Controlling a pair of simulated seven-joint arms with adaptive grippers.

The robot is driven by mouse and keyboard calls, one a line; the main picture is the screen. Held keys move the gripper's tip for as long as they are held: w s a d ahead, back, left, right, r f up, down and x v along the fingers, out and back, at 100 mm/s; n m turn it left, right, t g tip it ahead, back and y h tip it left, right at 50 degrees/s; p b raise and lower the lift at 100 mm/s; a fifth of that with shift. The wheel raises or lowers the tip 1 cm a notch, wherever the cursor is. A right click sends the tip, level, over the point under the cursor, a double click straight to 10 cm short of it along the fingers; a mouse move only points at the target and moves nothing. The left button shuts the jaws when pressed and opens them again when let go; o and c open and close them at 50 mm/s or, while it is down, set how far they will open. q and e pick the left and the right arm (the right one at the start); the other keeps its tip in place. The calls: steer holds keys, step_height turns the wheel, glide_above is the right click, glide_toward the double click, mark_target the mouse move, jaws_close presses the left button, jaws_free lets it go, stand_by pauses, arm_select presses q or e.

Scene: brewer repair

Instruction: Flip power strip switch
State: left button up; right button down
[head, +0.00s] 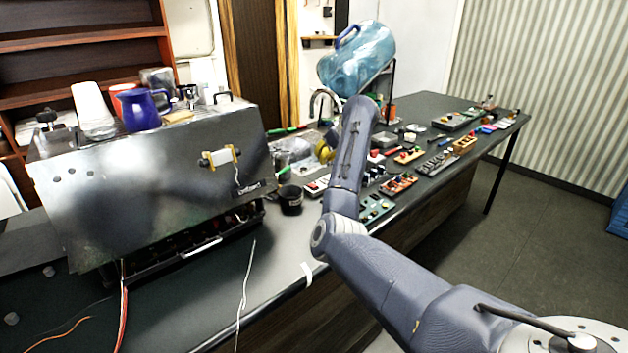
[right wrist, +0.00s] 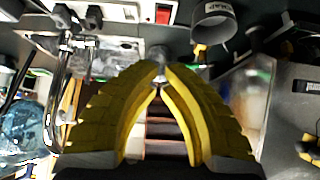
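A white power strip (head: 316,187) with a small red switch lies on the dark counter, right of the black cup, partly hidden by my right arm. In the right wrist view the power strip (right wrist: 122,10) runs along the top edge, with dark plugs at its left and the red switch (right wrist: 163,14) at its right end. My right gripper (right wrist: 159,72) has yellow fingers whose tips come together below the switch in that view, apart from it. I see nothing clearly held. In the head view the right gripper (head: 326,149) is mostly behind my arm. My left gripper is not in view.
A metal espresso machine (head: 150,190) stands left, with a blue pitcher (head: 143,110) on top. A black cup (head: 290,200) stands close to the strip and machine. A large water bottle (head: 357,58) is behind. Several small panels cover the counter at right. The front counter is mostly clear.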

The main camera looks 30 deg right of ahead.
glide_above(315, 186)
step_height(315, 186, down, 7)
steer(key=shift+w+a+r, duration=0.1)
steer(key=shift+r, duration=0.05)
step_height(315, 186, down, 3)
steer(key=shift+r, duration=0.1)
steer(key=shift+f, duration=0.8)
steer(key=shift+s+f, duration=0.2)
steer(key=shift+f, duration=0.2)
steer(key=shift+s+f+t, duration=0.15)
steer(key=shift+f+t, duration=0.05)
steer(key=shift+t, duration=0.5)
steer(key=shift+r, duration=0.1)
steer(key=shift+w, duration=0.2)
